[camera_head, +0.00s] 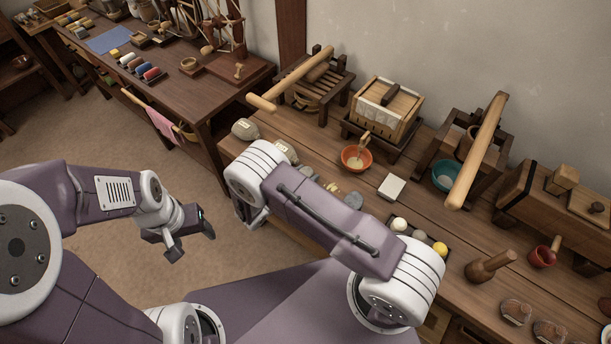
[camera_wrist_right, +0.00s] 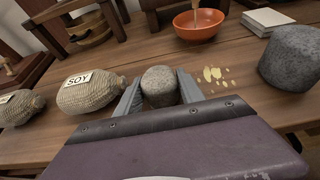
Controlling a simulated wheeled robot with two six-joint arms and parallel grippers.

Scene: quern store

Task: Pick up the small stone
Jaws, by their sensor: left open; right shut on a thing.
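The small stone (camera_wrist_right: 159,86) is a grey, rounded, speckled lump in the right wrist view. My right gripper (camera_wrist_right: 160,92) is shut on it, with one finger on each side. I cannot tell whether the stone touches the table or hangs just above it. In the head view my right arm hides the stone and the right fingers. My left gripper (camera_head: 190,238) is open and empty, over the floor left of the bench, away from the stone.
A larger grey stone (camera_wrist_right: 292,58) stands to the right in the wrist view. A sack labelled SOY (camera_wrist_right: 90,94) lies close to the left. Yellow flakes (camera_wrist_right: 215,76) lie beside my right gripper. An orange bowl (camera_head: 356,158) and white block (camera_head: 391,187) are farther back.

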